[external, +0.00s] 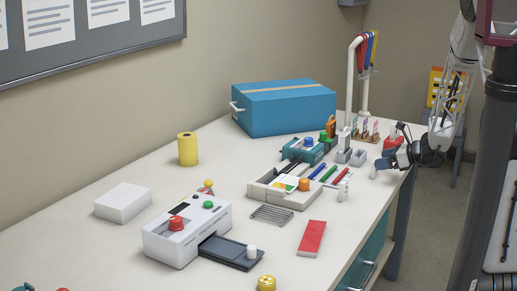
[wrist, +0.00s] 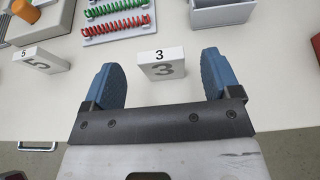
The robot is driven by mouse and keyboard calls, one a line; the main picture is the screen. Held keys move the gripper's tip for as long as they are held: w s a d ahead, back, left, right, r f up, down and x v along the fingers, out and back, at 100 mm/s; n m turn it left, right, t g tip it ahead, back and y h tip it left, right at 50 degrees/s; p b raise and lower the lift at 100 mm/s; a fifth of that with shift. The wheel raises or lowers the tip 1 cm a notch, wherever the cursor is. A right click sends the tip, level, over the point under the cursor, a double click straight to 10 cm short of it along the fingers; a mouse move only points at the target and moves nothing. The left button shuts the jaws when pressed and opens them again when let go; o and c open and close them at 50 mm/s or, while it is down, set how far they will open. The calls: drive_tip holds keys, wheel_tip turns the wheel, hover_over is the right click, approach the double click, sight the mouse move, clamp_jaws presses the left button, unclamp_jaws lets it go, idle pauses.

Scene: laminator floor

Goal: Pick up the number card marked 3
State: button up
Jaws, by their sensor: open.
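My gripper (wrist: 160,82) is open and empty. In the external view my gripper (external: 388,160) is low over the right end of the table. The card cannot be made out clearly there.
A card marked 5 (wrist: 41,60) stands left of my gripper. A tray of green and red spiral combs (wrist: 118,22) and a grey bin (wrist: 221,12) lie beyond. The table's front edge (wrist: 40,140) is near. In the external view, a laminator (external: 187,232) and blue box (external: 284,108) stand farther left.

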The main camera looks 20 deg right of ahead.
drive_tip(key=shift+a, duration=0.1)
drive_tip(key=shift+x, duration=2.55)
drive_tip(key=c, duration=1)
drive_tip(key=shift+r, duration=0.1)
drive_tip(key=shift+r, duration=0.8)
wheel_tip(320, 180, up, 2)
drive_tip(key=shift+r, duration=0.1)
drive_tip(key=s, duration=0.5)
drive_tip(key=s+a, duration=0.1)
drive_tip(key=s, duration=0.4)
drive_tip(key=s+r, duration=0.1)
drive_tip(key=s, duration=0.5)
drive_tip(key=shift+a, duration=0.3)
